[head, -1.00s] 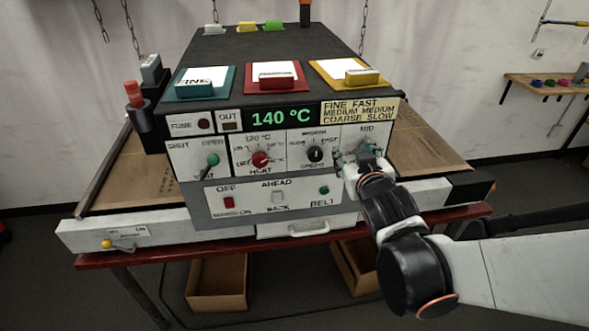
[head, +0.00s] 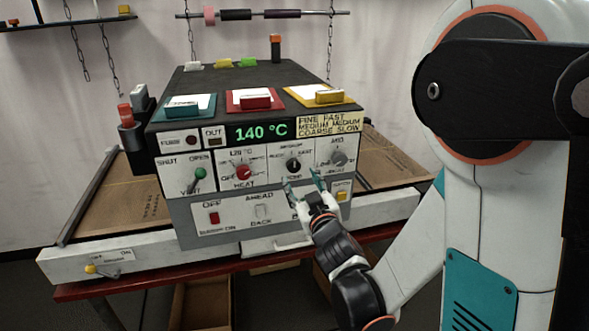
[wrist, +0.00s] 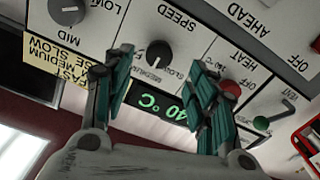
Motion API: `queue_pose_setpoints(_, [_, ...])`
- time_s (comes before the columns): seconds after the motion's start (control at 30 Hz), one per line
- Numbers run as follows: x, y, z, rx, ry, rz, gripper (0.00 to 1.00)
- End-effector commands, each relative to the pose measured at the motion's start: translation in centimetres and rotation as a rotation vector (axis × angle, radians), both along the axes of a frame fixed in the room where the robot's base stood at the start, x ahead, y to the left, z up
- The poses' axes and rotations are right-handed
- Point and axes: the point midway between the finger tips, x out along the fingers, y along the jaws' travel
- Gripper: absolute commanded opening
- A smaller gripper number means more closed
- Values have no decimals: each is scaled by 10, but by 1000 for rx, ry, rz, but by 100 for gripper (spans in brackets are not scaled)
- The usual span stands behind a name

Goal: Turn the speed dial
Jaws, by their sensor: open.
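The speed dial (head: 293,164) is a black knob on the white front panel, between the red heat knob and a grey knob. In the wrist view the speed dial (wrist: 158,52) shows upside down under the SPEED label, with a pale mark that seems to face the MEDIUM lettering. My gripper (head: 304,183) is open and empty, in front of the panel, just below and right of the dial in the head view. In the wrist view the dial appears between its teal fingers (wrist: 163,66); I see no contact.
The red heat knob (head: 243,173) is left of the dial and the grey knob (head: 339,157) right. A green-tipped vent lever (head: 199,175) and a red switch (head: 214,217) are further left. A yellow button (head: 341,196) is right of my gripper.

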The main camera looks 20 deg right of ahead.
Motion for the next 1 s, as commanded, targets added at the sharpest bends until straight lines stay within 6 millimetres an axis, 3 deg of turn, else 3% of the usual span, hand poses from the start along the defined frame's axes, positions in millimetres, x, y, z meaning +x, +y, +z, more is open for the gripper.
queue_pose_setpoints(0.2, [42,0,-2,0,0,0,52])
queue_pose_setpoints(0.4, [66,0,-1,0,1,0,52])
queue_pose_setpoints(0.83, [75,0,-1,0,1,0,52])
queue_pose_setpoints(1.0, [75,0,-1,0,1,0,14])
